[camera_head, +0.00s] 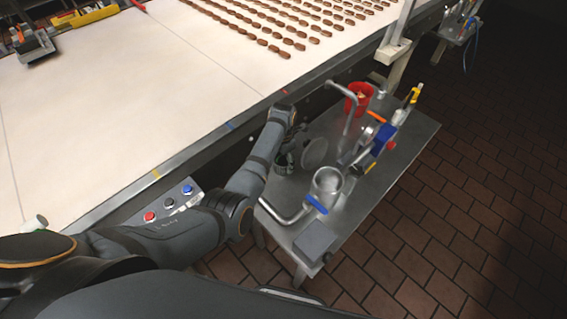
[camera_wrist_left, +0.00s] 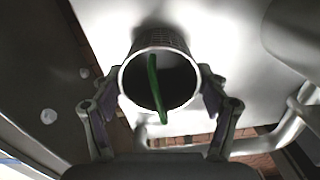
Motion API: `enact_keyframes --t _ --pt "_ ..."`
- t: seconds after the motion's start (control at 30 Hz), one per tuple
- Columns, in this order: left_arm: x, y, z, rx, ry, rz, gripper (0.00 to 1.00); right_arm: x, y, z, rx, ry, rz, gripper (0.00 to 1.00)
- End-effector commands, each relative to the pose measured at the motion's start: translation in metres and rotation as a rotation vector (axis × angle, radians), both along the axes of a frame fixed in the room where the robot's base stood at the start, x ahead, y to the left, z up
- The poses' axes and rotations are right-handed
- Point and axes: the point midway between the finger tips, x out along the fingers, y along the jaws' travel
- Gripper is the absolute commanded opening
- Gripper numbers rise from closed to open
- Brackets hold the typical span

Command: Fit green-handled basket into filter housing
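The basket (camera_wrist_left: 160,50) is a grey perforated cylinder with a green handle (camera_wrist_left: 156,88) across its open top. It is seen from above in the left wrist view. My left gripper (camera_wrist_left: 160,85) has a finger on each side of it, and both appear to press on its wall just under the rim. In the head view my left gripper (camera_head: 285,158) points down over the near side of the metal table, and the basket is hidden or too small to make out. An open metal cylinder that looks like the filter housing (camera_head: 327,184) stands to the right, with pipes and a blue-handled valve. My right gripper is out of view.
A pale round disc (camera_head: 314,152) stands between my gripper and the pipework. A red container (camera_head: 357,97), a blue part (camera_head: 383,137) and yellow tools are farther back on the metal table (camera_head: 415,140).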

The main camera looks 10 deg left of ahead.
Motion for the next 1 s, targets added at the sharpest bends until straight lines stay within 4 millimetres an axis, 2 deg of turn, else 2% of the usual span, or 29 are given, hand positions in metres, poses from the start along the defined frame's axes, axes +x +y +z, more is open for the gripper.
enact_keyframes --t 0.03,0.23,0.47,0.57,0.83,1.0 --pt "0.000 0.000 0.000 0.000 0.000 0.000 0.62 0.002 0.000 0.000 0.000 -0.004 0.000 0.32" --pt "0.000 0.000 0.000 0.000 0.000 0.000 0.36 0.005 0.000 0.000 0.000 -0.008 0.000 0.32" --pt "0.000 0.000 0.002 -0.001 -0.001 0.000 0.36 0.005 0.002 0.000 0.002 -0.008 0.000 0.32" --pt "0.001 -0.001 0.015 -0.001 -0.004 0.000 0.36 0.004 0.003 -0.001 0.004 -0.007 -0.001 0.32" --pt "0.001 0.000 0.075 0.000 -0.005 0.000 0.36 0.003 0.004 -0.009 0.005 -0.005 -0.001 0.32" --pt "0.001 -0.001 0.097 -0.001 -0.002 -0.001 0.36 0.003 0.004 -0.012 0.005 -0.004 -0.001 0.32"
